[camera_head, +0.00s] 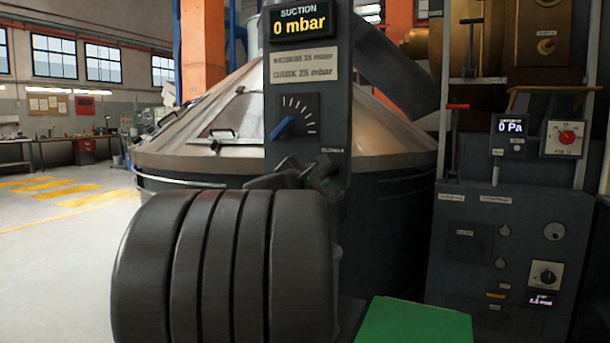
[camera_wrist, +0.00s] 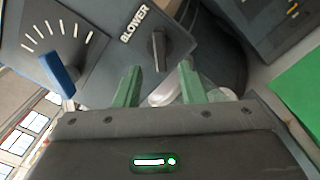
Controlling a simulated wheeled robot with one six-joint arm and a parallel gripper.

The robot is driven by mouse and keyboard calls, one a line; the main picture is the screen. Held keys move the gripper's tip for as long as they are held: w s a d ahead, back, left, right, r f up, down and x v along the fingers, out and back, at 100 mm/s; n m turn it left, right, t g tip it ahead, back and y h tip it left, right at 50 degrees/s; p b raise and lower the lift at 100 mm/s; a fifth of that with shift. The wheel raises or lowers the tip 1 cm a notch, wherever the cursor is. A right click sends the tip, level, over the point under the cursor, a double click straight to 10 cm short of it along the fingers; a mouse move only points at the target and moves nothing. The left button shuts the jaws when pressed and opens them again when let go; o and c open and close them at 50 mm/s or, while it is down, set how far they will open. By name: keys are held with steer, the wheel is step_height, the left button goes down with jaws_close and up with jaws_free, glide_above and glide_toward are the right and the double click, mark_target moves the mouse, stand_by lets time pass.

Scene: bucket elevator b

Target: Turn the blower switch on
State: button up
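The blower switch (camera_wrist: 158,48) is a dark knob on the grey panel, under the "BLOWER" label, in the wrist view. My gripper (camera_wrist: 159,67) has two green fingers that stand apart, one to either side of the knob's lower end. The fingers look open, and I cannot tell whether either touches the knob. In the head view the blower label (camera_head: 332,151) shows low on the dark column (camera_head: 337,110).
A blue-pointer dial (camera_head: 283,127) sits just above the switch on the same column; its blue knob (camera_wrist: 57,74) is close left of my fingers. The suction display (camera_head: 299,24) reads 0 mbar. A control cabinet (camera_head: 470,225) stands right, with a green surface (camera_head: 415,322) before it. Open floor lies left.

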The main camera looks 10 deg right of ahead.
mark_target(327, 171)
steer(key=x, duration=0.6)
steer(key=shift+w+d, duration=0.25)
steer(key=shift+w, duration=0.05)
jaws_close()
